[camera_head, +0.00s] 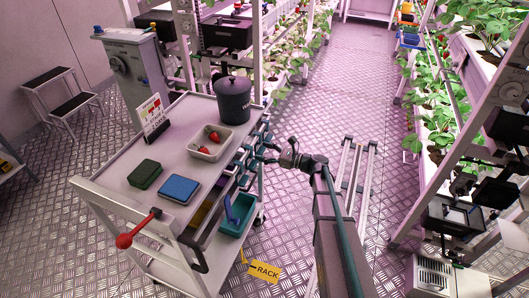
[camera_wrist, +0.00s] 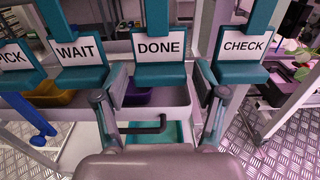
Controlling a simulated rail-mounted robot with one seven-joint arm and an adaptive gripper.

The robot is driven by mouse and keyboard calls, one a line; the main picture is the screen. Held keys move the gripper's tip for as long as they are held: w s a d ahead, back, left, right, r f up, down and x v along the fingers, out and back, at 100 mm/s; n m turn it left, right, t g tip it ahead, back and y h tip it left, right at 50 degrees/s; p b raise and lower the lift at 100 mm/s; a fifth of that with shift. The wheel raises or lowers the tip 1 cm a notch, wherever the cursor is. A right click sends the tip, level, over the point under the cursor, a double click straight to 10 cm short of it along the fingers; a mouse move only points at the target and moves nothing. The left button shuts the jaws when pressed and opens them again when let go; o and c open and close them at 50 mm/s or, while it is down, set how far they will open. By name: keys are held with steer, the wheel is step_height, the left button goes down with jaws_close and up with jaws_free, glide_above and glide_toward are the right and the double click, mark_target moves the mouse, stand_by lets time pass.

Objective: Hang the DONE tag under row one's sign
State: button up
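The DONE tag (camera_wrist: 158,47) is a white label on a teal holder, upright in the middle of the wrist view. It stands in a line with the WAIT tag (camera_wrist: 79,52), the CHECK tag (camera_wrist: 244,45) and the PICK tag (camera_wrist: 14,57). In the head view, teal holders line the cart's right edge, their words too small to read. My gripper (camera_wrist: 161,78) is open, its fingers either side of the DONE tag's lower part. I cannot tell if they touch it. In the head view my gripper (camera_head: 267,158) is beside that edge. I cannot identify row one's sign.
The cart (camera_head: 112,178) carries a dark pot (camera_head: 232,100), a berry tray (camera_head: 222,149), a small printed sign (camera_head: 152,118), and green (camera_head: 145,174) and blue (camera_head: 179,189) boxes. A yellow RACK sign (camera_head: 265,271) is low beside it. Plant racks flank the open aisle floor (camera_head: 350,90).

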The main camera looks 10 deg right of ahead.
steer(key=c, duration=0.8)
steer(key=shift+o, duration=0.2)
steer(key=shift+r+p, duration=0.7)
steer(key=shift+r, duration=0.35)
steer(key=shift+d, duration=0.15)
steer(key=v, duration=0.6)
steer(key=shift+s+d+p, duration=0.2)
steer(key=shift+d+p, duration=0.1)
steer(key=shift+p, duration=0.1)
